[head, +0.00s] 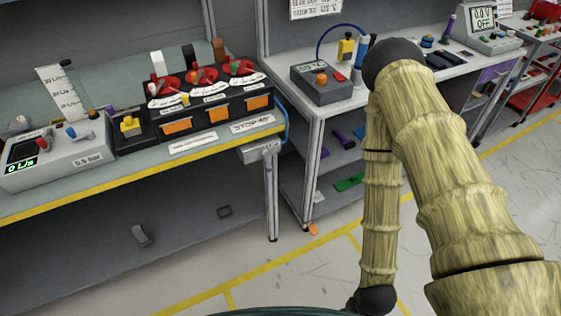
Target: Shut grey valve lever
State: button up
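A grey flow box (62,152) with a lit display reading 0 L/s sits at the left end of the near bench. It carries a red knob or lever (42,144), a blue one (71,132) and a grey piece (21,121) at its back left. I cannot tell which part is the grey valve lever or how it is set. My gripper is not in view; my arm bends down at the right and leaves the frame's bottom, away from the bench.
The near bench (120,172) has a yellow front edge. A black box with a yellow knob (129,124) stands between flow box and module. A second bench (372,97) holds a grey box with an orange button (321,83). Floor (250,280) is clear between near bench and arm.

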aim_at(265, 153)
jog(key=u, duration=0.8)
jog(key=k, duration=0.75)
jog(key=z, duration=0.65)
jog(key=i, duration=0.45)
jog(key=u, duration=0.05)
